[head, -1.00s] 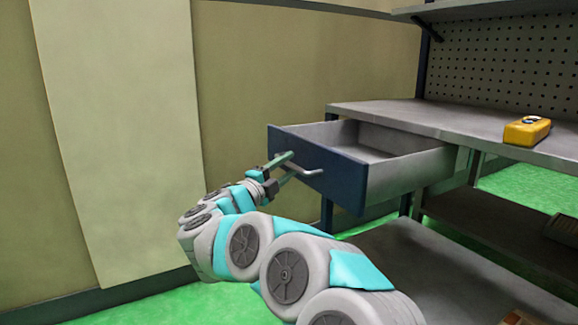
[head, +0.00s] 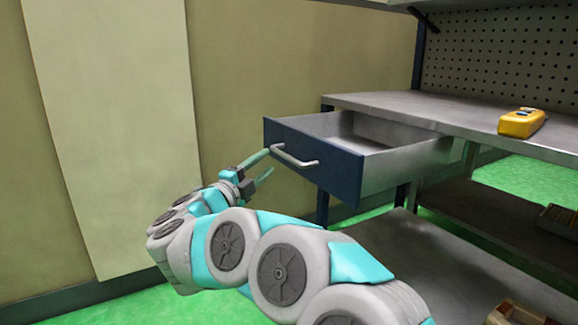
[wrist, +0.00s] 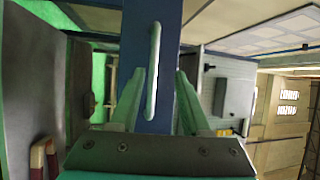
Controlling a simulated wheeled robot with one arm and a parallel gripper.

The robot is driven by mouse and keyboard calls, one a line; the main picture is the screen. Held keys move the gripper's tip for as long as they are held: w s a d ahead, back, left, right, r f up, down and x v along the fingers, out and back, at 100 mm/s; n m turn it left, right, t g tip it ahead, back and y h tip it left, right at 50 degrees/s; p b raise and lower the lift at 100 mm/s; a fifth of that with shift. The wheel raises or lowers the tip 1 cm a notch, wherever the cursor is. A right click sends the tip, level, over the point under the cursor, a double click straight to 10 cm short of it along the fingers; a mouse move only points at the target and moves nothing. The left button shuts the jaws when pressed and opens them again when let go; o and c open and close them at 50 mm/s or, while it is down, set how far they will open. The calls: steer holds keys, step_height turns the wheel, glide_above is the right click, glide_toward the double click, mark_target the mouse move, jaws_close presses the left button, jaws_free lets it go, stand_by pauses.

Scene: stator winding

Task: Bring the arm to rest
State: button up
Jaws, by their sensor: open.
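My gripper (head: 262,167) is open and empty, to the left of the front of a blue drawer (head: 335,178). The drawer is pulled out from under the grey workbench, and its visible inside is empty. My arm stretches from the lower right of the head view.
A yellow device (head: 522,122) lies on the workbench top (head: 440,115). A lower shelf (head: 430,265) holds a box-like item (head: 515,314) near the bottom edge. A beige wall (head: 110,120) stands at the left. Green floor shows at lower left.

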steer(key=s+a+r+n+y+p, duration=0.1)
steer(key=a+r+n+y+p, duration=0.35)
steer(key=n+y, duration=1)
steer(key=s+d+f+n+g+h, duration=0.1)
steer(key=s+d+f+n+g, duration=0.25)
steer(key=s+d+f, duration=0.35)
steer(key=s+d+f+n+g+p, duration=0.15)
steer(key=s+d+f+g, duration=0.3)
steer(key=s, duration=0.45)
steer(key=s+d+f+n+g+h, duration=0.1)
steer(key=s+d+f+n+g, duration=0.35)
steer(key=s, duration=0.35)
steer(key=s+d+f+m+g+h, duration=0.1)
steer(key=s+d+f+g+h, duration=0.1)
steer(key=s+d, duration=0.6)
steer(key=s+d+f+g+h+p, duration=0.1)
steer(key=s+d+f+g, duration=0.2)
steer(key=s, duration=1)
steer(key=d+g, duration=0.2)
steer(key=d, duration=0.3)
steer(key=shift+s+d+f+m+h, duration=0.2)
steer(key=shift+d+f+m+h, duration=0.1)
steer(key=shift+f+m+h, duration=0.1)
